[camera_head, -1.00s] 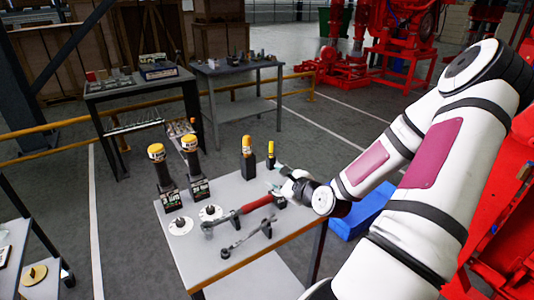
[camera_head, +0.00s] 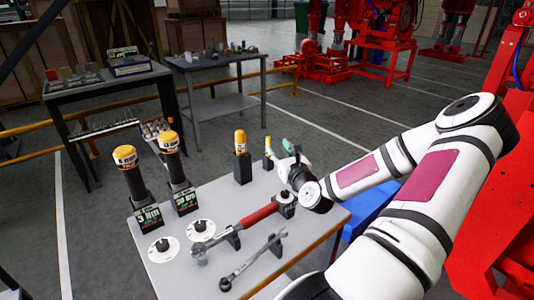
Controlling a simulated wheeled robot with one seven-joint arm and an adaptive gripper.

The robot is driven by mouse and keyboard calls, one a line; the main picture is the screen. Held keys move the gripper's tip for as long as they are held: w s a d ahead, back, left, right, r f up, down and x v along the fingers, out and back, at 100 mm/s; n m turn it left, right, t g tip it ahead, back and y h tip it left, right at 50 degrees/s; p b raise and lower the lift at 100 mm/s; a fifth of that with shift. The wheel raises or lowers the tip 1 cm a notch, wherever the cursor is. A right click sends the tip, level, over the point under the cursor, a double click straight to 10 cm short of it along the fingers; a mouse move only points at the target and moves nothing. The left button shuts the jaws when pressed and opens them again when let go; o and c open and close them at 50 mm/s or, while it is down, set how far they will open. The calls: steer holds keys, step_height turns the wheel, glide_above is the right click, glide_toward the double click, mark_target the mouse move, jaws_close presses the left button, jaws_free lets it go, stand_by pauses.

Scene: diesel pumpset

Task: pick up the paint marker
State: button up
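A slim yellow upright piece, which looks like the paint marker (camera_head: 268,146), stands near the back edge of the grey table, its lower part partly covered. A larger yellow-topped piece in a black block (camera_head: 240,144) stands just left of it; labels are too small to read.
On the same table (camera_head: 213,265) lie a red-handled wrench (camera_head: 258,216), a smaller wrench (camera_head: 252,262), two white discs and two tall yellow-capped tools (camera_head: 170,158). A blue box (camera_head: 366,212) is beyond the right edge.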

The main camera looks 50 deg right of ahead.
mark_target(269, 141)
steer(key=x, duration=0.3)
steer(key=shift+a+b+x, duration=0.15)
steer(key=shift+b+x, duration=0.15)
steer(key=shift+x, duration=1)
steer(key=shift+a+b+x, duration=0.15)
steer(key=shift+b+x, duration=0.1)
steer(key=shift+x, duration=1.05)
steer(key=shift+w+f, duration=0.15)
steer(key=shift+w, duration=0.05)
steer(key=shift+c, duration=0.3)
jaws_close()
